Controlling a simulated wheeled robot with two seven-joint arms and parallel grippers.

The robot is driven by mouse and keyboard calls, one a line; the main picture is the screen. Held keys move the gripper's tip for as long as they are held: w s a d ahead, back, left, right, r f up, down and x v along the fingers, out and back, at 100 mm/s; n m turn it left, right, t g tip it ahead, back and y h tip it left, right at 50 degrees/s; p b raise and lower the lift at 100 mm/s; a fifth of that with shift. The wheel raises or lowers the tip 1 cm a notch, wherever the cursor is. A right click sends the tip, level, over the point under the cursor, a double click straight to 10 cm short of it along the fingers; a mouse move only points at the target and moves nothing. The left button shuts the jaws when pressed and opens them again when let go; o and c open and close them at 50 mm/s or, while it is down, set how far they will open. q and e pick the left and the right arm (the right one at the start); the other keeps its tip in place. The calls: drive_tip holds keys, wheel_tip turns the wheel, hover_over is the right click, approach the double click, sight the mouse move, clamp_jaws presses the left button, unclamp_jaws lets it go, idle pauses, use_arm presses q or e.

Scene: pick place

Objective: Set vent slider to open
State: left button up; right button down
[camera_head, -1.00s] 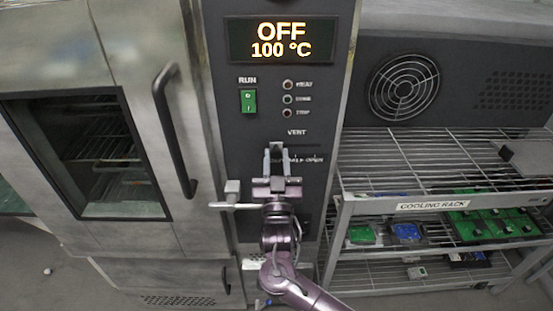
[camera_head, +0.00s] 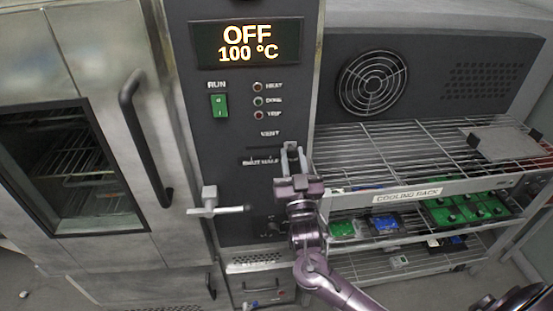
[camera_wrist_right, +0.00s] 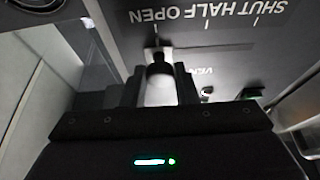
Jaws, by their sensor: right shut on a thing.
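The vent slider shows in the right wrist view as a small knob (camera_wrist_right: 160,91) between the fingers, at the OPEN end of its upside-down scale. The HALF and SHUT marks lie to the right of it there. My right gripper (camera_head: 292,158) is shut on the knob at the panel. In the head view it covers the slider and the OPEN word, while SHUT and HALF (camera_head: 260,161) show to its left, under the VENT label (camera_head: 270,133). My left gripper is not in view.
The display (camera_head: 247,43) reads OFF and 100 °C. A green RUN switch (camera_head: 219,105) sits below it. A light latch handle (camera_head: 215,203) sticks out left of my right gripper. The cooling rack (camera_head: 408,194) stands close on the right, holding green and blue boards.

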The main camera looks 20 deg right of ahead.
drive_tip(key=shift+d, duration=0.1)
drive_tip(key=c, duration=1.1)
unclamp_jaws()
drive_tip(key=shift+s+d, duration=0.1)
drive_tip(key=shift+d, duration=0.15)
drive_tip(key=shift+c, duration=0.2)
drive_tip(key=shift+s+a+f, duration=0.1)
drive_tip(key=shift+a+f, duration=0.05)
drive_tip(key=shift+f, duration=0.05)
drive_tip(key=b+v, duration=0.3)
drive_tip(key=v, duration=0.4)
drive_tip(key=shift+s, duration=0.25)
